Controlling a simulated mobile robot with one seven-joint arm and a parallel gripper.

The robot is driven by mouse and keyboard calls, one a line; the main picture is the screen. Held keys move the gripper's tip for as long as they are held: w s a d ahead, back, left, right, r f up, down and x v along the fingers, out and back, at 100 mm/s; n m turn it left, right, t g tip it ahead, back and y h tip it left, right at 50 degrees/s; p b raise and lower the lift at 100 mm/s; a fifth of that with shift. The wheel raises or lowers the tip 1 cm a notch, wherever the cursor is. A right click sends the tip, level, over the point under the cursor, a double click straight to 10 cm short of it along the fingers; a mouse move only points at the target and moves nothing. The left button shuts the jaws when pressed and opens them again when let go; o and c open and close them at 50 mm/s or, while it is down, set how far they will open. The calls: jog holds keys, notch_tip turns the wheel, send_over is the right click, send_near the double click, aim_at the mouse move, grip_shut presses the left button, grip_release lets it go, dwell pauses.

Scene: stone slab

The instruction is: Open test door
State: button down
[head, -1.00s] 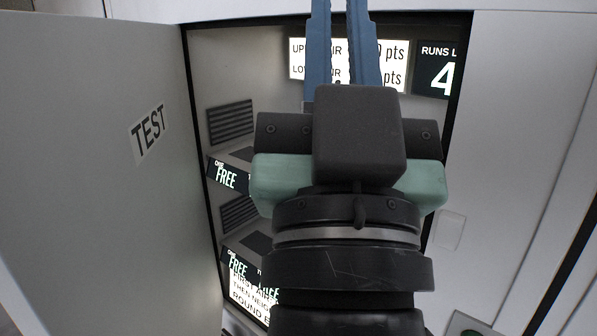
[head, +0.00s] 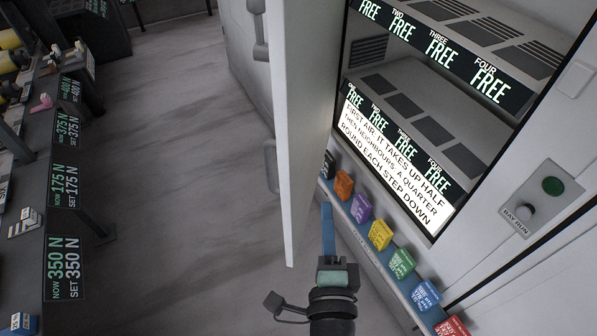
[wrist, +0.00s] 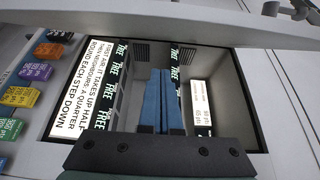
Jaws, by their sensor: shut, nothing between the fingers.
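The test door (head: 305,120) stands swung open, seen nearly edge-on in the head view, to the left of the lit cabinet opening. My gripper (head: 327,207) is at the lower middle, just right of the door's lower end and in front of the block ledge. Its blue fingers are shut with nothing between them. In the wrist view my gripper (wrist: 161,72) points at the open cabinet interior (wrist: 215,65). A pale panel edge (wrist: 170,12) crosses the top there, likely the door. Whether my gripper touches the door is unclear.
Several coloured blocks (head: 380,235) line the ledge under the cabinet. A green button (head: 552,186) is on the right panel. Grey handles (head: 270,165) show left of the door. A bench with force displays (head: 65,270) stands far left. Floor (head: 190,150) between is clear.

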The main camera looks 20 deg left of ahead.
jog(key=w+a+p, duration=0.3)
jog(key=w+a, duration=0.4)
jog(key=shift+w+a, duration=0.25)
jog(key=shift+a, duration=0.1)
jog(key=shift+r, duration=0.1)
